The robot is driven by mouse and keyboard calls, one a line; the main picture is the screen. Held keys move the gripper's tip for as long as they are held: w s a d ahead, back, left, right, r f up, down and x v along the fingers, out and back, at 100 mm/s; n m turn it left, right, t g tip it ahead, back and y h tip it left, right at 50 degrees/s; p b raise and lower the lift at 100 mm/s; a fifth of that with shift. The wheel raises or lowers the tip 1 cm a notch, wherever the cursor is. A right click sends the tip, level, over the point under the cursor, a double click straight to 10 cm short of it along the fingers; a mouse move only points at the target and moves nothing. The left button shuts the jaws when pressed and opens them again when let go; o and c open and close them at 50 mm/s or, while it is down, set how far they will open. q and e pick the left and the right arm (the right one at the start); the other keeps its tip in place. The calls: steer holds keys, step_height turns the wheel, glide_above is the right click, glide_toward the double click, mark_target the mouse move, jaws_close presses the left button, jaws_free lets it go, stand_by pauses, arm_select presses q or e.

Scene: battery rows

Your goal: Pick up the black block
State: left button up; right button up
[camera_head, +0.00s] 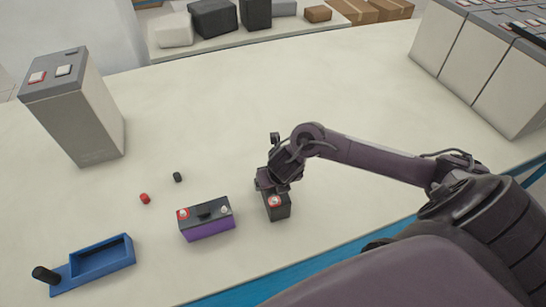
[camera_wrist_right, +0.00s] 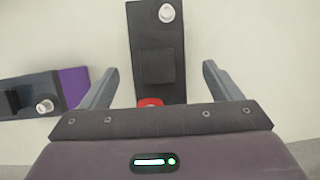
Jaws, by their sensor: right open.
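In the wrist view, the fingers of my right gripper (camera_wrist_right: 157,85) are apart, one on each side of the block, with gaps showing. My left gripper is not in view.
A black and purple battery (camera_head: 208,229) stands just left of the block. A blue tray (camera_head: 128,262) lies at lower left, and small red (camera_head: 144,198) and black (camera_head: 177,177) caps lie nearby. A tall grey battery (camera_head: 85,120) stands at left. The table middle is clear.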

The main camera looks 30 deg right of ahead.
steer(key=x, duration=0.3)
steer(key=shift+w, duration=0.15)
steer(key=shift+x, duration=0.95)
steer(key=c, duration=1.7)
jaws_close()
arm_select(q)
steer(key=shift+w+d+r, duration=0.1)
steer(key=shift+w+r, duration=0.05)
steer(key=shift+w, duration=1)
arm_select(e)
steer(key=shift+w+r, duration=0.15)
steer(key=shift+w, duration=0.1)
